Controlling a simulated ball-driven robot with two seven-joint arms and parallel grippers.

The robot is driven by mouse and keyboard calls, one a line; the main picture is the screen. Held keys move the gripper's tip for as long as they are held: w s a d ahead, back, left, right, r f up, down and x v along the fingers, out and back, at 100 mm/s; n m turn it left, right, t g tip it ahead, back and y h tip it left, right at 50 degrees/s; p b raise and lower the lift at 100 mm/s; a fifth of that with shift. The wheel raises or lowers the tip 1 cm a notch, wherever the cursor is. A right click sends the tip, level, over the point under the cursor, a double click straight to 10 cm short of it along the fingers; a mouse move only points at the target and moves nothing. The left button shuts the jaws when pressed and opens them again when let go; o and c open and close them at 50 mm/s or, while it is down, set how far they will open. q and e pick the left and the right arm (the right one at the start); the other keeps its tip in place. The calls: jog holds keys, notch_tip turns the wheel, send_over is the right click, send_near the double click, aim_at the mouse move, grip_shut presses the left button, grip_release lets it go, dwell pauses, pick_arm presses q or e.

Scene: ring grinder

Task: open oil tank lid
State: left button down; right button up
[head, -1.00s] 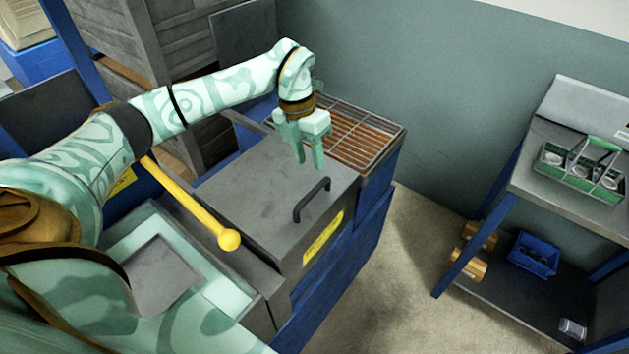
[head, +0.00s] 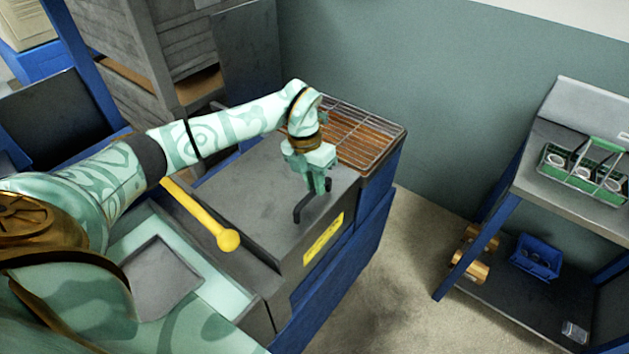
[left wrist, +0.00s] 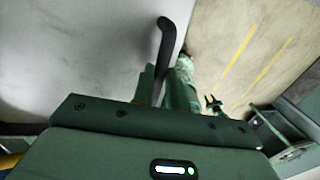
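The oil tank lid (head: 245,190) is a flat dark grey cover on the machine, lying closed. Its black bar handle (head: 299,212) stands near the front right edge; it also shows in the left wrist view (left wrist: 166,38). My left gripper (head: 321,188) is down at the far end of the handle. In the left wrist view its fingers (left wrist: 160,88) lie on either side of the bar, very close to it; whether they press on it is not clear. My right gripper is outside the head view; a small two-pronged gripper (left wrist: 213,103), apparently mine, shows in the left wrist view with prongs apart.
A yellow ball-ended lever (head: 228,239) lies left of the lid. A wire grate (head: 365,135) is behind it. A shelf at right holds a green carrier (head: 583,175) and a blue bin (head: 536,257). Floor between machine and shelf is clear.

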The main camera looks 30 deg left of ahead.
pick_arm(q)
jog(key=b, duration=0.2)
send_over(266, 171)
jog(key=shift+f, duration=0.1)
jog(key=a+b, duration=0.5)
jog(key=a, duration=0.7)
jog(key=shift+w+a, duration=0.35)
jog(key=shift+w, duration=0.1)
jog(key=c, duration=1.4)
grip_release()
notch_tip(266, 171, up, 12)
jog(key=a, duration=0.2)
jog(key=shift+w+a+p, duration=0.15)
jog(key=shift+p, duration=0.25)
